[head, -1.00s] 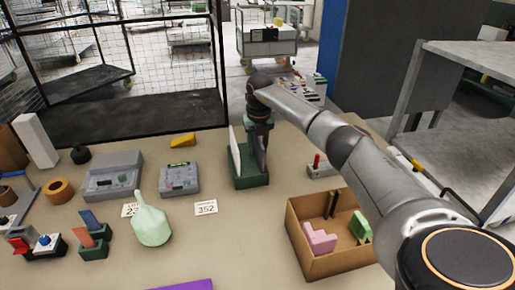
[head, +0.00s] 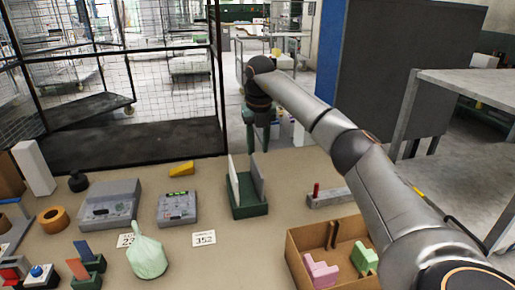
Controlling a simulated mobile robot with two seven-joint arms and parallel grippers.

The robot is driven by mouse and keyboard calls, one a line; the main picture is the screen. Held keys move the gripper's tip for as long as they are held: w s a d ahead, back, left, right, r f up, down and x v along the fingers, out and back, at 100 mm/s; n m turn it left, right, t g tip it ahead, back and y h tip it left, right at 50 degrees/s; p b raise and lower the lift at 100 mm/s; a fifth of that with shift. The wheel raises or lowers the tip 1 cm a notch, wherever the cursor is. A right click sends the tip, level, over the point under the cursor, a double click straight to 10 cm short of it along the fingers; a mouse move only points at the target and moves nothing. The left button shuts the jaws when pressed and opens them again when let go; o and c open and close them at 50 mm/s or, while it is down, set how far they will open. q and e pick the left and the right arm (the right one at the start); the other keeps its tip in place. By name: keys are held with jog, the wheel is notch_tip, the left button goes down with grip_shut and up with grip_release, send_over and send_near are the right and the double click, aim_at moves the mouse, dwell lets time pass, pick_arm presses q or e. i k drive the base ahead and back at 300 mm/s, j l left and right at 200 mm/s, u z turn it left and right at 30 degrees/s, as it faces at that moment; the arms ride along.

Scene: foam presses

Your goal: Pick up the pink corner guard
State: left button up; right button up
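The pink corner guard (head: 320,271) lies in the open cardboard box (head: 306,240) at the lower right of the head view. A light green corner guard (head: 365,257) lies in the same box, to its right. My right gripper (head: 258,150) is raised behind and above a green holder (head: 248,209) in the middle, well up and left of the box. Its two fingers point down, with a gap between them, and nothing shows between them. My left gripper is out of view.
The green holder has a white panel (head: 234,181) and a grey panel upright in it. A grey block with a red lever (head: 317,192) stands behind the box. The table between bottle and box is bare.

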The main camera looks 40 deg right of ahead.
aim_at(321, 276)
jog(key=k, duration=1.5)
